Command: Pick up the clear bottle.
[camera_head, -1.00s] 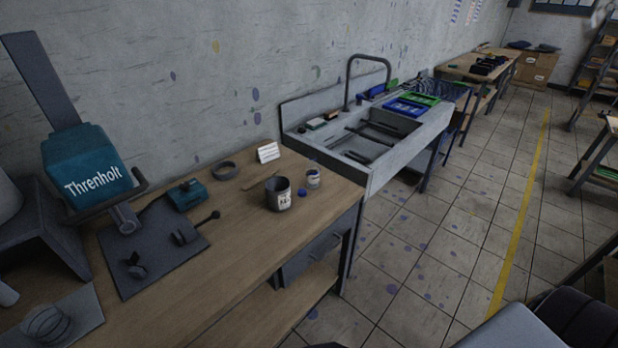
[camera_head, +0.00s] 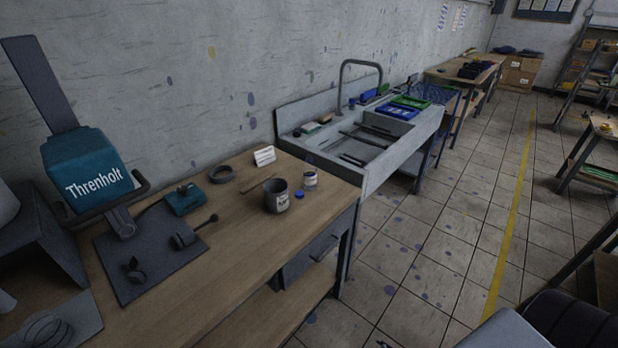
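I cannot make out a clear bottle for certain. A small pale jar with a label (camera_head: 310,179) stands upright on the wooden workbench (camera_head: 235,262), and a blue cap (camera_head: 299,194) lies beside it. Whether the jar is clear is too small to tell. Neither gripper shows as such in the head view.
A grey labelled pot (camera_head: 277,197), a dark ring (camera_head: 222,174), a white card (camera_head: 264,156) and a teal Threnholt machine (camera_head: 85,170) are on the workbench. A sink (camera_head: 372,140) adjoins it. Tiled floor (camera_head: 440,225) is open to the right; a side table (camera_head: 597,150) stands beyond.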

